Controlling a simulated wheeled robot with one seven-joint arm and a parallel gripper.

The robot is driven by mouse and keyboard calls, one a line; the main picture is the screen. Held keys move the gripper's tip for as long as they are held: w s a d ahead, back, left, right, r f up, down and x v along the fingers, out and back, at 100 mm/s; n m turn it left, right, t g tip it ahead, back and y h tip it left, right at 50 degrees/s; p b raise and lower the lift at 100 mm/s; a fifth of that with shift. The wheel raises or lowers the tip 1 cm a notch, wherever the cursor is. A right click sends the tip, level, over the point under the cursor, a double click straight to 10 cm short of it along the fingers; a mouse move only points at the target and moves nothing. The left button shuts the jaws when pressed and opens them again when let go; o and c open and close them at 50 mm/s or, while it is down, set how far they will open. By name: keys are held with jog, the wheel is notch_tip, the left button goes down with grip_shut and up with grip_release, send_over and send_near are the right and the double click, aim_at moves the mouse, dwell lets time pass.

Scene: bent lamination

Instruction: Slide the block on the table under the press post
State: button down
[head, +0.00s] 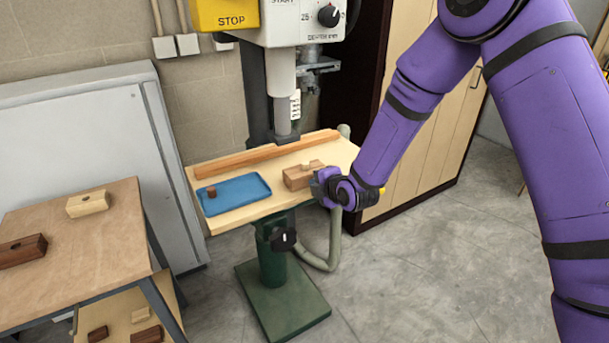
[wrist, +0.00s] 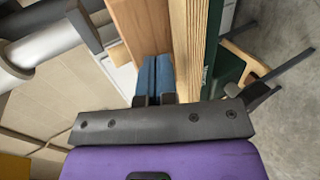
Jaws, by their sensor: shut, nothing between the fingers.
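In the head view, the block (head: 297,179) is a brown wooden block with a small pale piece on top. It lies on the right part of the press table (head: 232,219). The press post (head: 282,114) is a grey cylinder hanging above the table, behind and left of the block. My gripper (head: 318,187) is at the block's right end, pointing left. In the wrist view, its blue fingers (wrist: 154,76) are shut together, with the block's brown wood (wrist: 142,25) just beyond the tips. I cannot tell whether they touch it.
A long wooden bar (head: 250,156) crosses the table behind the block. A blue tray (head: 236,194) with a small brown piece (head: 211,191) lies to the left. A side bench (head: 90,238) with wooden blocks stands at the far left.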

aim_at(308, 171)
jog(key=shift+w+a, duration=0.55)
jog(key=shift+w, duration=0.3)
jog(key=shift+w+a, duration=0.6)
jog(key=shift+w, duration=0.3)
jog(key=shift+w+a, duration=0.55)
jog(key=shift+w, duration=0.3)
jog(key=shift+w+a, duration=0.1)
jog(key=shift+w+a, duration=0.7)
jog(key=shift+w, duration=0.35)
jog(key=shift+w+a, duration=0.7)
jog(key=shift+w, duration=0.3)
jog(key=shift+w+a, duration=0.7)
jog(key=shift+w, duration=0.35)
jog(key=shift+s+d+r, duration=0.15)
jog(key=shift+s+d, duration=0.7)
jog(key=shift+s, duration=0.4)
jog(key=shift+s+d+r, duration=0.2)
jog(key=shift+s+d, duration=0.65)
jog(key=shift+s, duration=0.4)
jog(key=shift+s+d+r, duration=0.15)
jog(key=shift+s+d, duration=0.7)
jog(key=shift+s, duration=0.4)
jog(key=shift+r, duration=0.1)
